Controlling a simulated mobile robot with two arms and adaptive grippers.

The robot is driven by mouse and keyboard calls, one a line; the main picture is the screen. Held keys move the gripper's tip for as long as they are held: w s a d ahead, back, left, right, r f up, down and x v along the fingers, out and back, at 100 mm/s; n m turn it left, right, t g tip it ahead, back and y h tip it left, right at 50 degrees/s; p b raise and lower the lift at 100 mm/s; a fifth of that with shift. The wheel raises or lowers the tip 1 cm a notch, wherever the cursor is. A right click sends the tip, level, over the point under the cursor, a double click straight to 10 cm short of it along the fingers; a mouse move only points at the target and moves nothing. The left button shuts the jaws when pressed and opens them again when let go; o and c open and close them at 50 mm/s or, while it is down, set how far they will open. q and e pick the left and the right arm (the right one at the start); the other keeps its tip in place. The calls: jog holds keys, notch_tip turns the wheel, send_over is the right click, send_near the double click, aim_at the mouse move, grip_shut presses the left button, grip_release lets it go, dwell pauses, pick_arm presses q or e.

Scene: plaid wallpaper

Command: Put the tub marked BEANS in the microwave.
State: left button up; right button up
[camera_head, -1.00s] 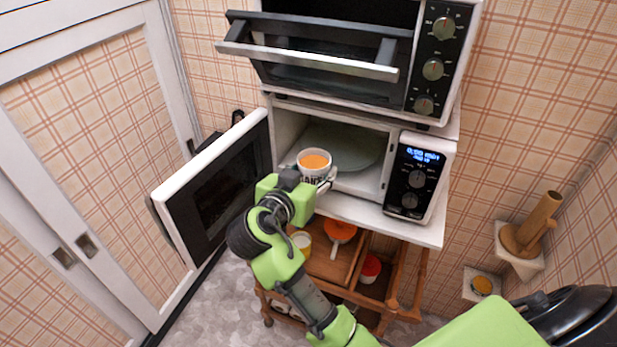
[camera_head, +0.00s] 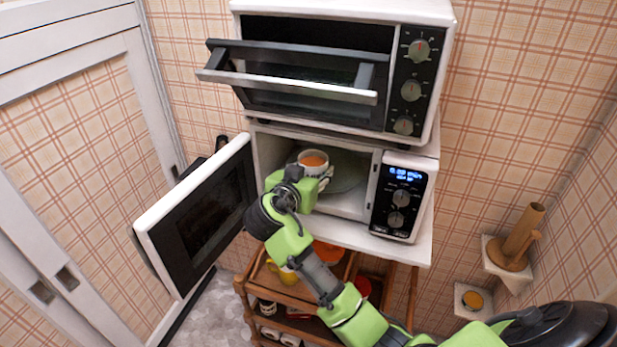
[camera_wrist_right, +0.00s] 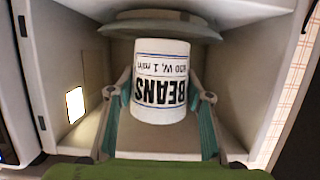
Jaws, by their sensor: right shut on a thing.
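The white tub marked BEANS (camera_wrist_right: 158,85), with orange contents, is held by my right gripper (camera_wrist_right: 160,97), whose fingers are shut on its sides. In the head view the tub (camera_head: 313,160) is at the open front of the microwave (camera_head: 425,165), in front of the turntable plate (camera_head: 348,172). The right wrist view shows the microwave cavity around the tub and the turntable (camera_wrist_right: 160,24) beyond it. The microwave door (camera_head: 195,215) stands wide open to the left. The lower part of the tub is partly hidden by my gripper in the head view. My left gripper is not in view.
A toaster oven (camera_head: 340,70) with its door tilted open sits on top of the microwave. A wooden cart (camera_head: 250,285) with several items, including a yellow mug (camera_head: 285,274), stands below. Small wall shelves (camera_head: 508,253) are at the right.

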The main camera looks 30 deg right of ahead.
jog(key=w+d, duration=0.2)
jog(key=w+d+b, duration=0.1)
jog(key=w+d, duration=0.1)
jog(key=d, duration=0.1)
jog(key=w+d, duration=0.3)
jog(key=shift+d+f+b, duration=0.1)
jog(key=shift+f+b, duration=0.05)
jog(key=shift+b, duration=0.15)
jog(key=shift+f, duration=0.25)
jog(key=shift+f+b, duration=0.3)
jog(key=shift+b, duration=0.3)
jog(key=shift+f+b, duration=0.35)
jog(key=o, duration=1.4)
jog(key=shift+s+a, duration=0.25)
jog(key=shift+a, duration=0.05)
jog(key=v, duration=1.1)
jog(key=shift+a+r, duration=0.1)
jog(key=shift+r, duration=0.05)
